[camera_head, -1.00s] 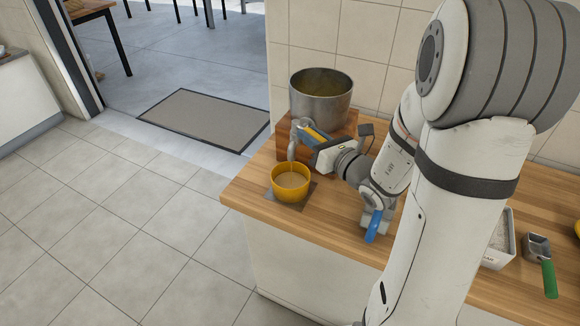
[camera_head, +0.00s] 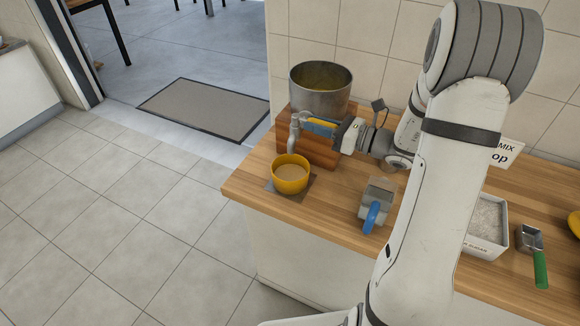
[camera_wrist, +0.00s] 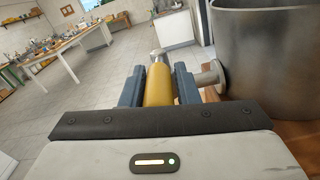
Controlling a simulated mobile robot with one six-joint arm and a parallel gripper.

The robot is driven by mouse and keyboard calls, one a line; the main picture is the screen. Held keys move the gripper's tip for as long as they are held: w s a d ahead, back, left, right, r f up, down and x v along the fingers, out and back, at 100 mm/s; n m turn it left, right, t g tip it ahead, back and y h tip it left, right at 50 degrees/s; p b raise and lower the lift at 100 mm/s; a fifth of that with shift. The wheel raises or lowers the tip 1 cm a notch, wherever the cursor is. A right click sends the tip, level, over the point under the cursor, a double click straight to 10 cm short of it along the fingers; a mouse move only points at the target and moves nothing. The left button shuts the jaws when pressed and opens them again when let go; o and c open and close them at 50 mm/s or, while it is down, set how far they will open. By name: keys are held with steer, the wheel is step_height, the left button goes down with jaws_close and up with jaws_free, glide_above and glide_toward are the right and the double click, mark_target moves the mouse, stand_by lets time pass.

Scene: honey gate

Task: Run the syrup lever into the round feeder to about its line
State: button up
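The steel syrup pot (camera_head: 320,92) stands on a wooden block at the back of the counter; its wall shows at the right in the wrist view (camera_wrist: 265,60). Its tap (camera_head: 294,128) hangs over the yellow round feeder (camera_head: 290,184), which stands on a dark square plate (camera_head: 312,186). The feeder holds pale tan liquid; I cannot make out its line. No stream is visible between spout and feeder. My gripper (camera_wrist: 159,88) has its blue fingers on both sides of the yellow syrup lever (camera_wrist: 159,86) and appears shut on it.
A white sugar tub (camera_head: 488,222) and a green-handled scoop (camera_head: 540,268) are farther right. The feeder is near the counter's left front edge. A mat (camera_head: 205,106) lies on the floor.

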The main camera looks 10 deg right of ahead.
steer(key=o, duration=0.4)
steer(key=v, duration=0.7)
steer(key=shift+p, duration=0.4)
stand_by(0.4)
